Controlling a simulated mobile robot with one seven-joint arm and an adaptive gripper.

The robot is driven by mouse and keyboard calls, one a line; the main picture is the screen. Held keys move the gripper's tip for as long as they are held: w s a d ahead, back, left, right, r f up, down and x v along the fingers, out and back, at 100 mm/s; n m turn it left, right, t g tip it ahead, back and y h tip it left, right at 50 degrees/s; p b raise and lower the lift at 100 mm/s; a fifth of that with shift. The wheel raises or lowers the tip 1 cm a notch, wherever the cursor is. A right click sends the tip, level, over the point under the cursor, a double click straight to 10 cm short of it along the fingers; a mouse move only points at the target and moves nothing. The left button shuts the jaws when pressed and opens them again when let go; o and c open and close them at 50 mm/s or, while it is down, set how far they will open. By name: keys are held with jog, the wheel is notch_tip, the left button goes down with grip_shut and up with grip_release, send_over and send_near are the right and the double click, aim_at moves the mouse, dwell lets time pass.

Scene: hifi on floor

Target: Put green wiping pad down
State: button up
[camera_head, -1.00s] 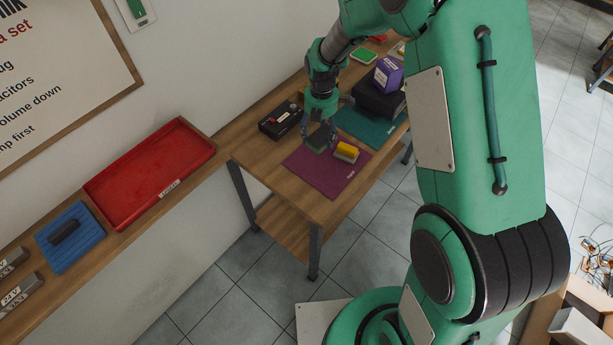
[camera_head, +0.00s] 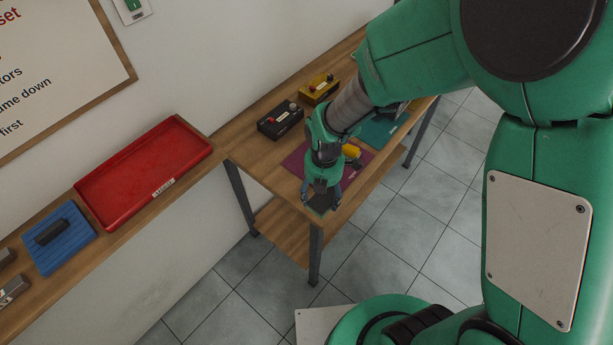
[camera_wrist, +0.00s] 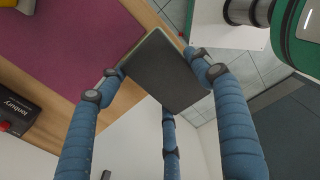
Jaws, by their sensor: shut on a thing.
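The green wiping pad (camera_wrist: 165,72) is in my gripper (camera_wrist: 155,72) in the wrist view. It shows a dark grey face and a thin green edge, tilted between the blue fingers. My arm hides part of the table.
A purple mat (camera_head: 294,162) lies on the table, with a yellow block (camera_head: 351,151) on it. A black box (camera_head: 280,120) and a yellow box (camera_head: 319,88) stand near the wall. A teal mat (camera_head: 380,130) lies farther right. A red tray (camera_head: 110,203) is on the left shelf.

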jog(key=shift+s, duration=0.25)
jog(key=shift+w, duration=0.15)
jog(key=w+a, duration=0.1)
jog(key=w, duration=0.4)
jog(key=w+a+f, duration=0.1)
jog(key=w, duration=0.4)
jog(key=w+a, duration=0.2)
jog(key=w, duration=0.3)
jog(key=shift+w+f, duration=0.1)
jog(key=shift+f, duration=0.2)
jog(key=shift+f, duration=1.75)
jog(key=shift+f+b, duration=0.15)
jog(key=shift+b, duration=0.2)
jog(key=o, duration=1.1)
jog(key=shift+o, duration=0.2)
